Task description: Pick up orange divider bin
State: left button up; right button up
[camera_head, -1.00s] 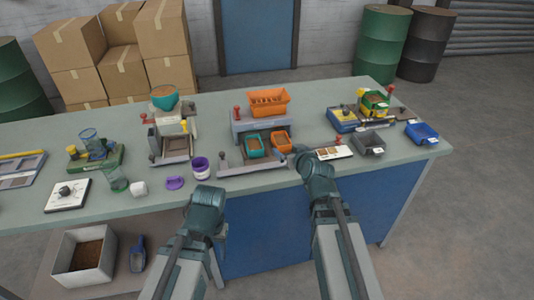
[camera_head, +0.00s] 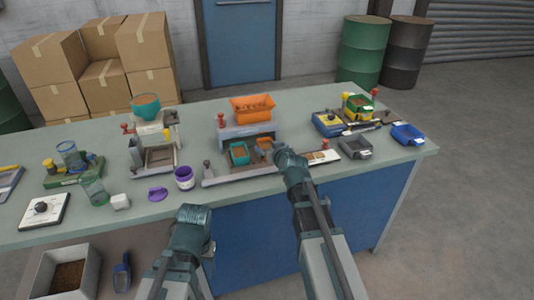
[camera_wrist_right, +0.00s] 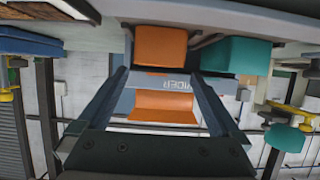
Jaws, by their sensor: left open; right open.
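The orange divider bin (camera_head: 263,144) sits at the front of the grey divider machine (camera_head: 247,131), to the right of a teal bin (camera_head: 239,153). The orange bin (camera_wrist_right: 160,47) also shows in the right wrist view, beyond and between my open fingers, beside the teal bin (camera_wrist_right: 237,56). My right gripper (camera_wrist_right: 158,73) is open and empty, close in front of the orange bin.
An orange hopper (camera_head: 253,108) tops the divider machine. A white card (camera_head: 322,157), a grey bin (camera_head: 356,147) and a blue bin (camera_head: 407,133) lie to the right. A purple cup (camera_head: 184,178) stands left of the divider. The table's front edge is below my right arm.

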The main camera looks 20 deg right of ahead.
aim_at(264, 142)
jog(key=shift+w, duration=0.1)
jog(key=x, duration=0.1)
jog(key=b+x, duration=0.1)
jog(key=x, duration=0.1)
jog(key=b+x, duration=0.1)
jog(key=x, duration=0.1)
jog(key=shift+d+f, duration=0.1)
jog(key=shift+f, duration=0.15)
jog(key=shift+r, duration=0.1)
jog(key=shift+c, duration=0.6)
jog(key=c, duration=1.2)
